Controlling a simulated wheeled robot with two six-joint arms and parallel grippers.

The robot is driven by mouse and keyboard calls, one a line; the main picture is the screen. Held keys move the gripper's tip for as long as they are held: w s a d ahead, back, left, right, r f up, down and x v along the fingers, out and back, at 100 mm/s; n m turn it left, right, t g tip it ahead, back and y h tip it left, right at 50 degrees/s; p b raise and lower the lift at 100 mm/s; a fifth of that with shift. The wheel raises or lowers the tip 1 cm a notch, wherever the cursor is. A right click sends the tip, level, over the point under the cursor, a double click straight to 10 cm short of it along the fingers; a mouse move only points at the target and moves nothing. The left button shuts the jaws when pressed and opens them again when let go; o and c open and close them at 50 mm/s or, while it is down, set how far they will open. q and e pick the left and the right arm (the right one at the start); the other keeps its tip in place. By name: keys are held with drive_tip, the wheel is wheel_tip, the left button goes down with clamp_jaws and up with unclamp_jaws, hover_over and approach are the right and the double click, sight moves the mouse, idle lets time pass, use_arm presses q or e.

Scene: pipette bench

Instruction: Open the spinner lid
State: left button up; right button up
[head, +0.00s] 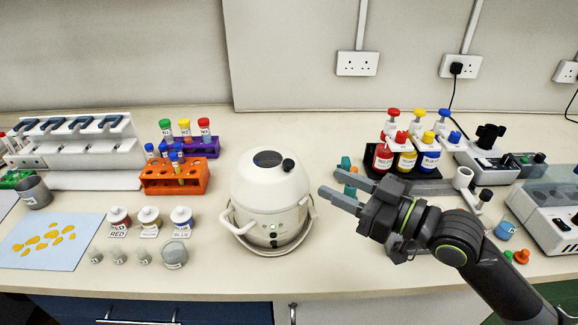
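The spinner (268,215) is a white rounded machine standing in the middle of the bench. Its domed lid (262,182) sits down on the body and looks closed. A dark window and a black knob (288,165) are on top of the lid. A handle sticks out at its lower left. My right gripper (330,182) is just to the right of the spinner, with its fingers pointing left toward it. The two fingers are apart with nothing seen between them, and I see no contact with the spinner. My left gripper is out of view.
An orange tube rack (175,188) and a purple rack (208,148) stand left of the spinner. Small labelled jars (181,218) sit at the front left. Red, yellow and blue bottles (405,158) stand behind my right arm. Bench is clear directly behind the spinner.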

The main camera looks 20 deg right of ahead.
sight(294, 166)
drive_tip(key=x, duration=0.9)
drive_tip(key=shift+w+a+p, duration=0.1)
drive_tip(key=shift+p, duration=0.25)
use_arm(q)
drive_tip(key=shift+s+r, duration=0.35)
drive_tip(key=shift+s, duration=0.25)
use_arm(e)
drive_tip(key=shift+x, duration=0.95)
clamp_jaws()
